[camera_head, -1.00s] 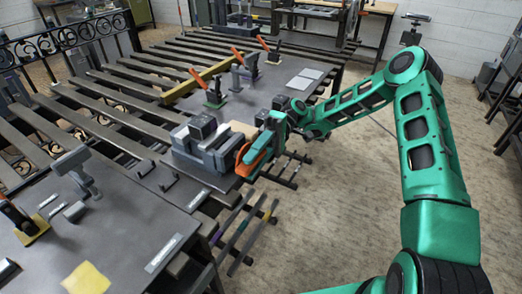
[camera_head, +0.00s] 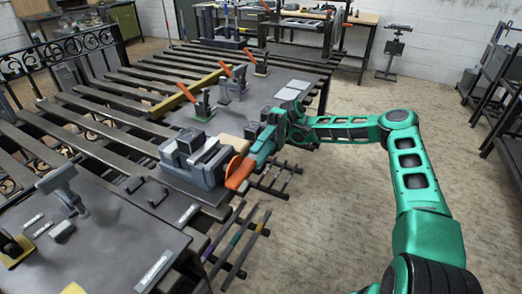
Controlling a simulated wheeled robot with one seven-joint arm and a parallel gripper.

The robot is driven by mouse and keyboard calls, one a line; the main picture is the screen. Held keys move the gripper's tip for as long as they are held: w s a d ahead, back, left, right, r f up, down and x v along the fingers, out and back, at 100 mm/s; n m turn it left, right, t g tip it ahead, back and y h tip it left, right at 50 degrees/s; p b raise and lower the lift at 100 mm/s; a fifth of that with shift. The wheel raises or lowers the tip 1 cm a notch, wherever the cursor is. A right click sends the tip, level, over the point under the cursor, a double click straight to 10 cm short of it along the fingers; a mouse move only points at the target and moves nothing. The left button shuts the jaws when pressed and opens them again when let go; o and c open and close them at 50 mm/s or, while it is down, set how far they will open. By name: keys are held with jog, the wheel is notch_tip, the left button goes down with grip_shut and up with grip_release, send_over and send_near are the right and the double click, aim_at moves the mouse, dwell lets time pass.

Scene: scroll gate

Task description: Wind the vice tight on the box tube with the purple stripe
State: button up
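The grey vice (camera_head: 207,166) sits at the right edge of the slatted table. A dark block (camera_head: 189,141) stands at its jaws; it may be the end of the box tube, but I see no purple stripe on it. My gripper (camera_head: 250,163) is at the vice's right end, over the table edge. A green part and an orange part show there, close together. The vice's handle is not clearly seen, and I cannot tell whether the gripper is open or shut, or touches the handle.
Bars with coloured bands, one purple (camera_head: 233,240), lie on a rack below the table edge. Toggle clamps with orange handles (camera_head: 186,92) stand behind the vice. A dark metal plate (camera_head: 105,238) fills the front left. The floor on the right (camera_head: 330,220) is clear.

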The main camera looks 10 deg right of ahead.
jog(key=shift+v, duration=0.85)
jog(key=shift+d, duration=0.1)
jog(key=shift+s, duration=0.1)
